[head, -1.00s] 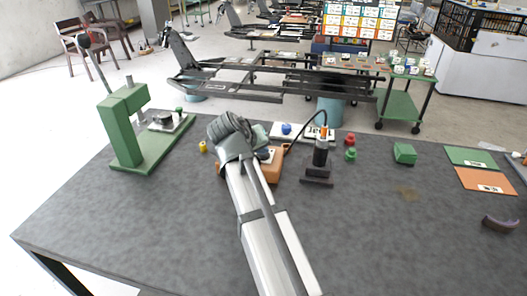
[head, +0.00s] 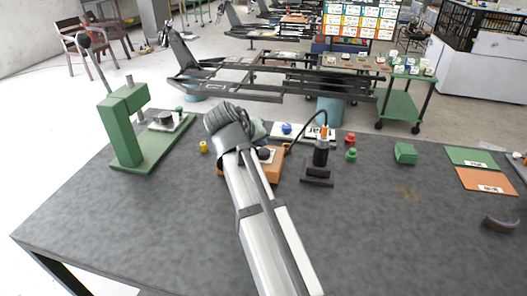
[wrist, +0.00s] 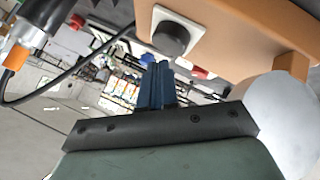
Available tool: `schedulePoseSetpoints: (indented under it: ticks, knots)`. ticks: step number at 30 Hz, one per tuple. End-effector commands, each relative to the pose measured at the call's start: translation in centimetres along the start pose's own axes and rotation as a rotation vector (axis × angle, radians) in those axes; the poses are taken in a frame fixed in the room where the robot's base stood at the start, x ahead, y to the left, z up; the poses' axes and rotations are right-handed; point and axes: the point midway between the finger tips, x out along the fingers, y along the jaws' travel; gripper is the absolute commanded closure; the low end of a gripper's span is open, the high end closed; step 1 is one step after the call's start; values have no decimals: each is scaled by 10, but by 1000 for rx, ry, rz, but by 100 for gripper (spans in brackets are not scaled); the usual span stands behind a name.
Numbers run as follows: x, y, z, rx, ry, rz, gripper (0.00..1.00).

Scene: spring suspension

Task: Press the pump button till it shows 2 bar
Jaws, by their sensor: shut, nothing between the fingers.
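The pump is an orange box (head: 273,172) on the dark table, partly hidden behind my arm in the head view. Its round black button (head: 265,154) sits on a white plate on top. In the wrist view the orange box (wrist: 235,35) fills the upper right, with the black button (wrist: 172,38) on its white plate. My gripper (wrist: 156,68) shows there as blue fingers closed together, empty. The fingertips appear just below the button in the picture, apart from it. In the head view my wrist hides the fingers. I see no readable pressure value.
A green press (head: 126,128) stands at the left. Small red and green parts (head: 351,154) and a green block (head: 404,153) lie to the right.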

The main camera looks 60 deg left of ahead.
Motion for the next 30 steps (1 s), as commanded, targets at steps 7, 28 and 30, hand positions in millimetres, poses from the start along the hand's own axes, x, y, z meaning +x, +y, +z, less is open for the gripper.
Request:
schedulePoseSetpoints:
  ticks: [7,28,30]
  knots:
    - [-2,2,-1,1,-1,2,100]
    - [-35,26,-25,1,-1,2,100]
    - [-35,26,-25,1,-1,2,100]
